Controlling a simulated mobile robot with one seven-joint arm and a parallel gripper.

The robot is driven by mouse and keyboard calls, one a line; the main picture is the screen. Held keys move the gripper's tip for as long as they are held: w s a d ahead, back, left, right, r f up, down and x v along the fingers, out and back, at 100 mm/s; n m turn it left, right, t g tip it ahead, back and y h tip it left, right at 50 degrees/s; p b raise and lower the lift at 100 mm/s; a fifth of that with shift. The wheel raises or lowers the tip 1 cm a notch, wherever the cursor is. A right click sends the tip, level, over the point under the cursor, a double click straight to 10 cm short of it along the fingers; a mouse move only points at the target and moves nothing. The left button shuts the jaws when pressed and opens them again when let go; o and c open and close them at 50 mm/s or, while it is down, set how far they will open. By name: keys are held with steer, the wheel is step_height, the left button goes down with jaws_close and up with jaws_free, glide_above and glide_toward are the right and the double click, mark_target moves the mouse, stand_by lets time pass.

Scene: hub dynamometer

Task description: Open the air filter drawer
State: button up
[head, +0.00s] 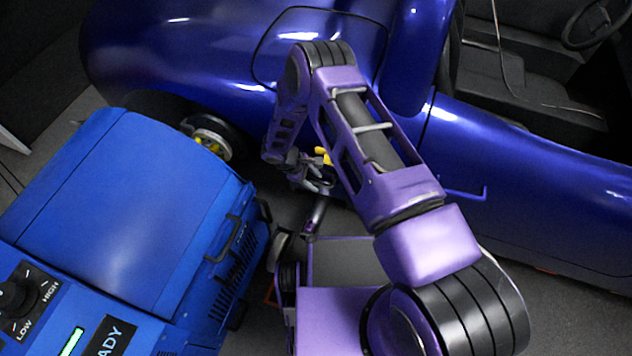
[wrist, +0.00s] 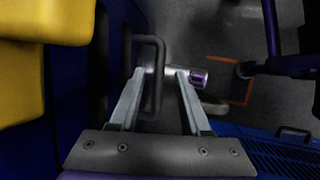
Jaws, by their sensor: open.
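My gripper (wrist: 161,72) is open, its two pale fingers pointing away from the wrist camera. In the wrist view a dark loop handle (wrist: 159,55) stands out from a dark blue panel (wrist: 126,50). Its long bar appears between my fingers; I cannot tell its depth or whether they touch it. In the head view my gripper (head: 314,180) is low between the blue car and the blue machine, partly hidden. I cannot tell for certain which front is the air filter drawer. The blue machine (head: 125,210) carries dark handles (head: 232,240) on its right side.
The blue car (head: 200,50) fills the back. Yellow parts (wrist: 45,25) are close at the left in the wrist view. The machine's vented side (wrist: 270,152) is at lower right there.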

steer(key=shift+w+d+f, duration=0.1)
steer(key=shift+d+f, duration=0.2)
steer(key=shift+f, duration=0.3)
jaws_close()
stand_by(1.1)
